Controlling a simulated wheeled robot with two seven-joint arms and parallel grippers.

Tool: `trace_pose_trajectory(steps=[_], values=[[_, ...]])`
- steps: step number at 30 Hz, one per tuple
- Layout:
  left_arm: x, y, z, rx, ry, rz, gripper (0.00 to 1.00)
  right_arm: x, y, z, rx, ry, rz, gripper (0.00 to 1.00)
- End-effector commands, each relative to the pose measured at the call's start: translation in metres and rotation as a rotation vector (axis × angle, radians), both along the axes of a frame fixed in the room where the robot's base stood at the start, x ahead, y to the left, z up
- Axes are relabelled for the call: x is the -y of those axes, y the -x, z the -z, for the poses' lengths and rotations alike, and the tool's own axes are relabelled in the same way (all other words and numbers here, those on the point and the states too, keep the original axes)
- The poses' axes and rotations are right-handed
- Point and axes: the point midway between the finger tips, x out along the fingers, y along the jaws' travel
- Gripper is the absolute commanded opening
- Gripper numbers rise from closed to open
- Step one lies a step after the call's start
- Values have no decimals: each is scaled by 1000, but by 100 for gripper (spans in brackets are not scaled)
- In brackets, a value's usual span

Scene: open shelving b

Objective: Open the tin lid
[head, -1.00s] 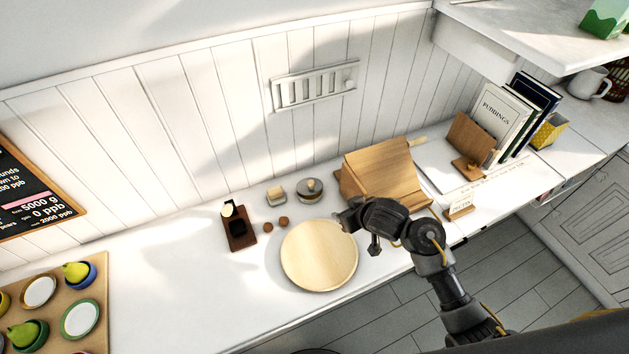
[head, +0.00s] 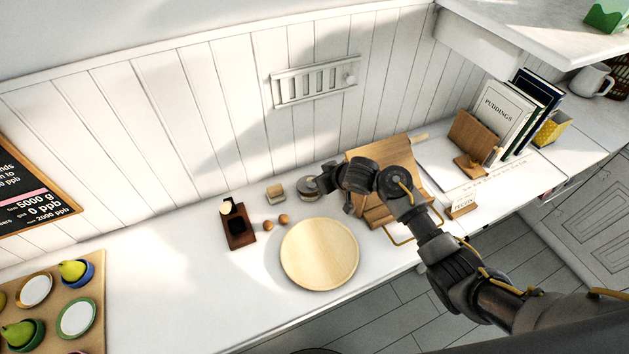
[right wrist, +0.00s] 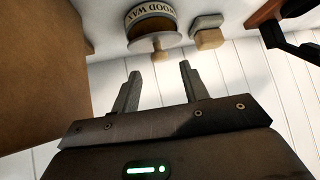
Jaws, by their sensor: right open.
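The tin (head: 307,188) is a small round metal tin standing on the counter near the wall. The top sits on the tin. My right gripper (head: 324,182) is beside the tin in the head view and partly hides its right side. In the wrist view its two fingers (right wrist: 160,72) are apart and empty, pointing toward the knob with a gap. My left gripper is not in view.
A small block (head: 276,196) stands just left of the tin. A wooden stand (head: 372,205) is close by on the right, under my arm. The counter's left middle is clear.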

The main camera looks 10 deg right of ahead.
Motion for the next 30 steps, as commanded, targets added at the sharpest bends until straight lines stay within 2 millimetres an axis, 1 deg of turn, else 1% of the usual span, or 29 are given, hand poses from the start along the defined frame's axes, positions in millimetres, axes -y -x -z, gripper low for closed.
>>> trace_pose_trajectory(steps=[1,3,7,12,18,19,28,29,30], values=[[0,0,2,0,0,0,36,-4,-5,7,-1,1,1,45],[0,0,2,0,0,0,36,-8,-11,13,-2,1,0,45],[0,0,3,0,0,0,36,-13,-18,22,0,1,1,45],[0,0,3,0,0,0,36,-15,-22,26,2,1,-1,45],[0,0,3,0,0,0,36,-16,-22,26,2,2,0,45],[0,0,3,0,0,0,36,-16,-22,26,2,2,0,43],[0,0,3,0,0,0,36,-15,-22,26,2,1,1,4],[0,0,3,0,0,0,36,-15,-22,26,2,1,1,0],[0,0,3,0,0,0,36,-15,-22,26,2,1,1,0]])
